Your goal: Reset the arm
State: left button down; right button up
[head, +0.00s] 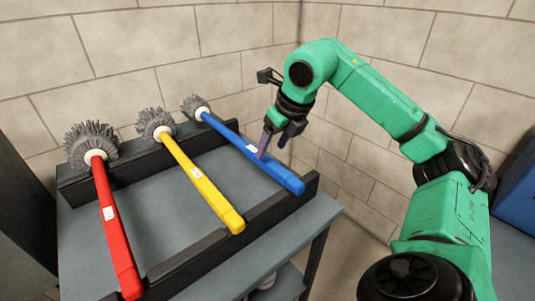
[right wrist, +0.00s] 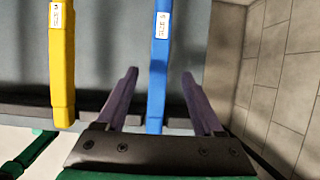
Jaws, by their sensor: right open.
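Three duct brushes with grey bristle heads lie side by side across a dark rack. The red-handled brush (head: 112,225) is at the left, the yellow one (head: 190,172) in the middle, and the blue one (head: 235,145) at the right. My right gripper (head: 272,142) is open over the blue handle. In the right wrist view, the blue handle (right wrist: 159,70) runs between the two open fingers of my right gripper (right wrist: 160,95), with gaps on both sides. The yellow handle (right wrist: 62,60) is left of the fingers. My left gripper is not in view.
The rack's front rail (head: 220,252) and back rail (head: 75,191) stand on a grey table (head: 165,225). Brick walls (head: 180,55) close in behind and at the right. A blue object (head: 518,190) is at the far right.

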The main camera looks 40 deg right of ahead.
jog(key=p+v, duration=0.2)
jog(key=v, duration=0.6)
jog(key=shift+s+r, duration=0.15)
jog(key=shift+r, duration=0.2)
jog(key=shift+a+r+p, duration=0.1)
jog(key=shift+p, duration=0.2)
